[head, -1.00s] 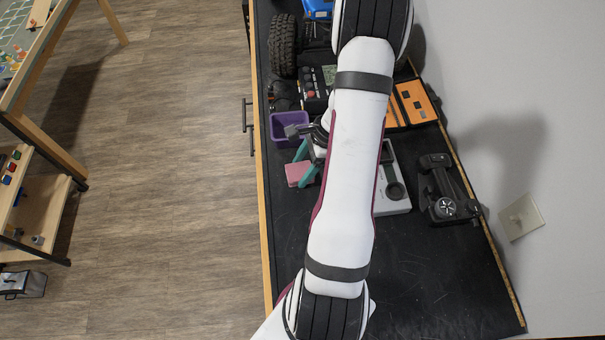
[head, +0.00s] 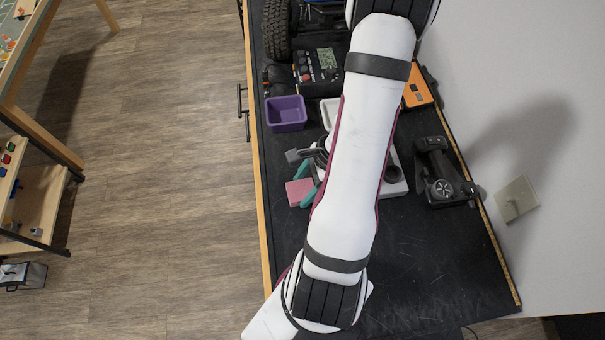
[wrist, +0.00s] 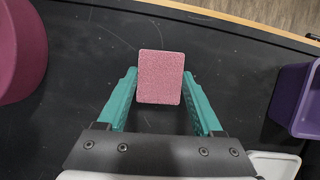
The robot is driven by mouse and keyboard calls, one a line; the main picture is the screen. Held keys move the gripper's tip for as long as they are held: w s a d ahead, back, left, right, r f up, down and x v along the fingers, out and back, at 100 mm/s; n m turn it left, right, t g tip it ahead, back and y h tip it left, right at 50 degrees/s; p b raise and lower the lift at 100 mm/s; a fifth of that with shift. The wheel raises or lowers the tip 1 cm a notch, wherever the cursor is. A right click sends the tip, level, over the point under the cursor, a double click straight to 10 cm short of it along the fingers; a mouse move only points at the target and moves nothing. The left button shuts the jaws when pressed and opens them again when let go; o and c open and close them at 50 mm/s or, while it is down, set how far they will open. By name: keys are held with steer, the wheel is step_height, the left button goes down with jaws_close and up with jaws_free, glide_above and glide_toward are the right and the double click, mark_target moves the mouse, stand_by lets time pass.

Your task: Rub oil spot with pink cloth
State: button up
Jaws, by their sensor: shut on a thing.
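My gripper (wrist: 160,75) has teal fingers on both sides of the pink cloth (wrist: 160,90), a flat pink block-like pad, and is shut on it. In the head view the cloth (head: 300,192) is near the left edge of the black bench top, with my gripper (head: 304,184) at its right side. My arm hides part of the bench. I cannot make out an oil spot; only faint thin arcs and scratches show on the black surface. I cannot tell whether the cloth touches the bench.
A purple bin (head: 286,114) stands just beyond the cloth. A black controller box (head: 318,70), a tyre (head: 277,30), an orange case (head: 418,87) and a black chassis part (head: 440,175) lie around. The near bench surface (head: 430,270) is mostly clear.

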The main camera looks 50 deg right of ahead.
steer(key=shift+s+a, duration=0.35)
steer(key=shift+w+d, duration=3.5)
steer(key=shift+w+d+r, duration=0.1)
steer(key=shift+r, duration=0.15)
step_height(320, 180, up, 8)
steer(key=shift+f, duration=0.15)
steer(key=w+a+r+n+g+h, duration=0.1)
steer(key=w+a+r+n+g, duration=0.2)
steer(key=a+r+n, duration=0.7)
steer(key=w+a+r+n+g+h, duration=0.2)
steer(key=w+a+r+n+g, duration=0.2)
steer(key=w+a+r+n, duration=0.4)
steer(key=a+r+n, duration=0.2)
steer(key=a+n, duration=0.4)
steer(key=n, duration=0.2)
steer(key=shift+w+a+h, duration=0.25)
steer(key=shift+a+h, duration=0.05)
